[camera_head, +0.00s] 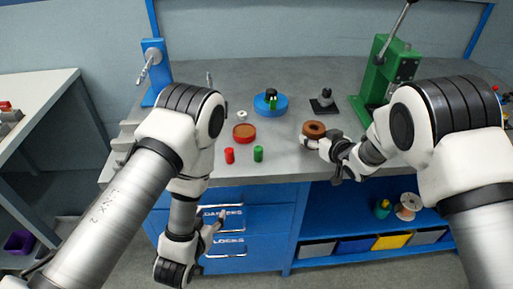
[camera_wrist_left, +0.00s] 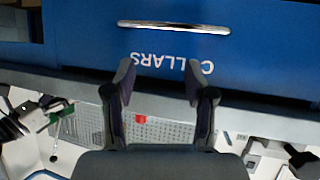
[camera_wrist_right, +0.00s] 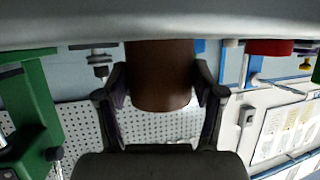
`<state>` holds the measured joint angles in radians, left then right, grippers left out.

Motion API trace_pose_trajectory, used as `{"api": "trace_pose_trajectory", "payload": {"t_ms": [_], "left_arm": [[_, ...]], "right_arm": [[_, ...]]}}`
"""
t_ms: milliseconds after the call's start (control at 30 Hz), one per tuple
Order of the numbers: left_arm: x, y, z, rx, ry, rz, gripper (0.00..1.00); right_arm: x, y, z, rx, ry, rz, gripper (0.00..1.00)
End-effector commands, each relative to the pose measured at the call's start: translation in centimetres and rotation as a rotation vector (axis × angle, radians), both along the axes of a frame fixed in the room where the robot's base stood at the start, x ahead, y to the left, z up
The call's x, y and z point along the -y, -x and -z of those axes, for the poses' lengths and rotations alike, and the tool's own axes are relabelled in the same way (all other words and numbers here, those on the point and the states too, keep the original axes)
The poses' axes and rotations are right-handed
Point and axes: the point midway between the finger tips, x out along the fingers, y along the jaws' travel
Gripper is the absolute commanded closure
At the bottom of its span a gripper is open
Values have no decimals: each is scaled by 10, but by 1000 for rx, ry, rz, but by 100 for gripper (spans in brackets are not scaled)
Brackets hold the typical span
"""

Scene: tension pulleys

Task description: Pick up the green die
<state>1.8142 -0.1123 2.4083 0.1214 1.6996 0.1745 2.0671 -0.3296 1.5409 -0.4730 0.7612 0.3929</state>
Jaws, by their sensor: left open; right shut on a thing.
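A small green cylinder (camera_head: 258,153), which looks like the green die, stands upright near the bench's front edge, beside a red one (camera_head: 229,155). Another small green piece (camera_head: 273,103) is on a blue round base further back. My right gripper (camera_head: 322,141) is shut on a brown ring-shaped piece (camera_head: 314,127) at the bench top, right of the green cylinder. The brown piece fills the space between its fingers in the right wrist view (camera_wrist_right: 160,75). My left gripper (camera_head: 220,222) is open and empty, below the bench top before the blue drawers; its fingers (camera_wrist_left: 160,77) face a drawer front.
A red-brown round dish (camera_head: 244,132) and a white ring (camera_head: 241,114) lie behind the cylinders. A green press (camera_head: 390,70) stands back right, a blue one (camera_head: 156,70) back left. Drawer handles (camera_head: 225,252) project near my left gripper.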

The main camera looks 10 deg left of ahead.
Motion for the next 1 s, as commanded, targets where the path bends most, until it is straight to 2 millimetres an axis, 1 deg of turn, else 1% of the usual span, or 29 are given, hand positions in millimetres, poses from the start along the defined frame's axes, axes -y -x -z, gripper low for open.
{"api": "trace_pose_trajectory", "payload": {"t_ms": [33, 67, 100, 133, 200, 300, 367, 400, 500, 600, 767, 900, 1000], "left_arm": [[16, -19, -33, 147, -5, 43, 45], [26, -27, -53, 233, -8, 68, 45], [41, -36, -77, 333, -12, 105, 45], [51, -40, -92, 391, -17, 133, 45], [69, -45, -109, 439, -32, 180, 45], [81, -52, -120, 465, -39, 212, 45], [82, -60, -122, 471, -39, 212, 45], [83, -68, -123, 473, -39, 211, 45], [86, -90, -122, 470, -39, 209, 45], [89, -108, -121, 466, -38, 210, 45], [90, -126, -120, 465, -39, 209, 45], [91, -152, -118, 466, -39, 209, 45], [93, -165, -118, 465, -40, 211, 45]], "right_arm": [[0, 1, 2, -3, 2, 0, 76], [0, 1, 2, -3, 2, 0, 76], [0, 1, 2, -3, 2, 0, 76], [0, 1, 2, -3, 2, 0, 76], [0, 1, 2, -3, 2, 0, 76], [0, 1, 2, -4, 1, 0, 76], [0, 1, 2, -3, 1, 0, 76], [0, 0, 2, -3, 1, 0, 76], [0, 0, 2, -3, 1, 0, 76], [0, 0, 1, -3, 2, 0, 76], [0, 0, 2, -3, 2, 0, 76], [0, 0, 1, -3, 1, 0, 76], [0, 0, 1, -3, 2, 0, 76]]}}
